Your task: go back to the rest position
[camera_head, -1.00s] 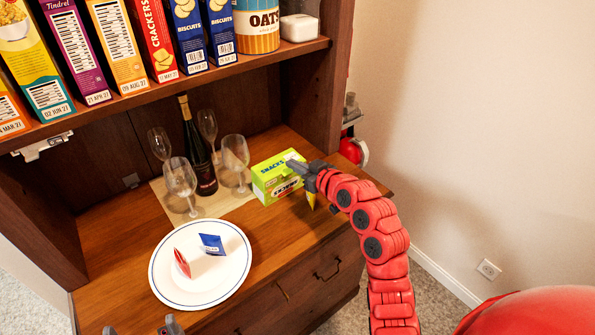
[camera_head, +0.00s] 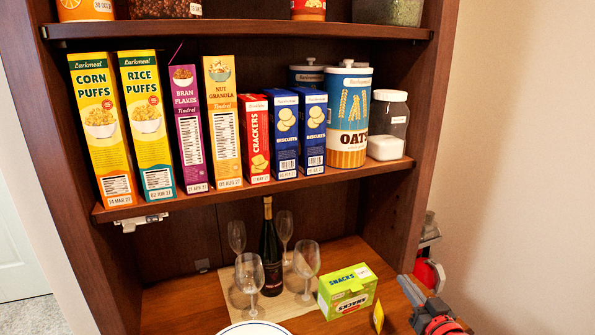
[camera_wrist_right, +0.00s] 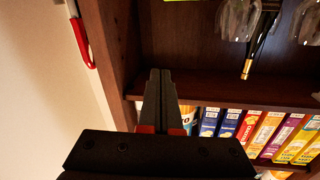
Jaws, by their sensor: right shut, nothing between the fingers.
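My right gripper (camera_head: 409,287) is at the lower right of the head view, above the counter's right end and to the right of the green snacks box (camera_head: 346,291). Its grey fingers are together with nothing between them. In the right wrist view the shut fingers (camera_wrist_right: 158,98) point toward the hutch, which appears upside down there. A gap shows between the gripper and the snacks box. My left gripper is out of view.
Wine glasses (camera_head: 306,260) and a dark bottle (camera_head: 270,250) stand on a mat left of the snacks box. A plate rim (camera_head: 254,328) shows at the bottom. Cereal boxes (camera_head: 140,125) and an oats canister (camera_head: 347,115) fill the shelf above. The hutch's right side panel (camera_head: 425,130) is close to the gripper.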

